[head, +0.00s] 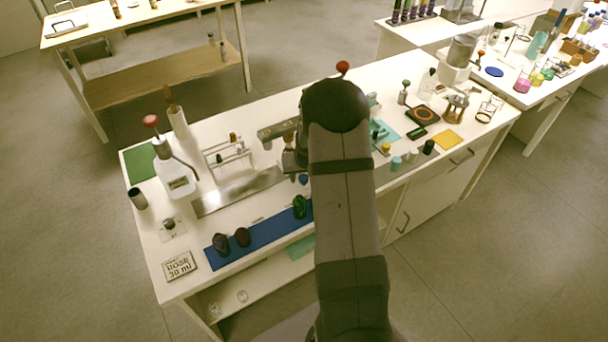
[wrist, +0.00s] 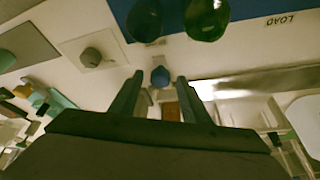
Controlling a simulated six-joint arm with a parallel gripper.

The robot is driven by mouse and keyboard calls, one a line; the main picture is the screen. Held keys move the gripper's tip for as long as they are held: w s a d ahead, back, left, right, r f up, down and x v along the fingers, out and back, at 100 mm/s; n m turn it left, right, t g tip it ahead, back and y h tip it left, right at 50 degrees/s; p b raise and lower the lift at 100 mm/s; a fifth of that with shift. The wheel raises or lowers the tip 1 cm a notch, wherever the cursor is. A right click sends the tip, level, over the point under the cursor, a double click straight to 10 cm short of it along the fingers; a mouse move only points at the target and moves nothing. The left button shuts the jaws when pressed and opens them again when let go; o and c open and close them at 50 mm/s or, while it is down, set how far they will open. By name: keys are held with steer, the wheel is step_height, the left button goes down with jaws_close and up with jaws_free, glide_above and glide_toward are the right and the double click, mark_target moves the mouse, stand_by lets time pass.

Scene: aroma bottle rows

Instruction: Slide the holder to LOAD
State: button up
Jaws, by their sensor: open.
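A small blue knob (wrist: 160,76) shows between and beyond my fingertips in the wrist view; it also shows beside my arm in the head view (head: 303,180). It may be the holder's handle. A brownish block (wrist: 171,109) shows behind it, partly hidden by a finger. The rest of the holder is hidden by my arm and gripper. A shiny metal track (head: 237,193) runs to the left of my arm. The LOAD label (wrist: 281,20) lies beside the blue mat. My gripper (wrist: 160,79) is open, its fingers on either side of the knob; contact cannot be told.
A blue mat (head: 218,262) with dark bottles lies along the front edge. A pump bottle (head: 175,178), a small rack (head: 228,153) and a ROSE 30 ml card (head: 180,266) stand at left. Small jars and a scale (head: 423,113) crowd the right side.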

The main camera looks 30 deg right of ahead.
steer(key=shift+c, duration=0.6)
jaws_close()
steer(key=shift+a, duration=0.1)
steer(key=a+b, duration=0.9)
steer(key=a, duration=0.6)
steer(key=shift+a+f+b, duration=0.15)
steer(key=shift+a+b, duration=0.2)
steer(key=shift+a+r+b, duration=0.2)
steer(key=shift+a+b, duration=0.3)
steer(key=shift+a, duration=0.55)
steer(key=shift+o, duration=0.6)
jaws_free()
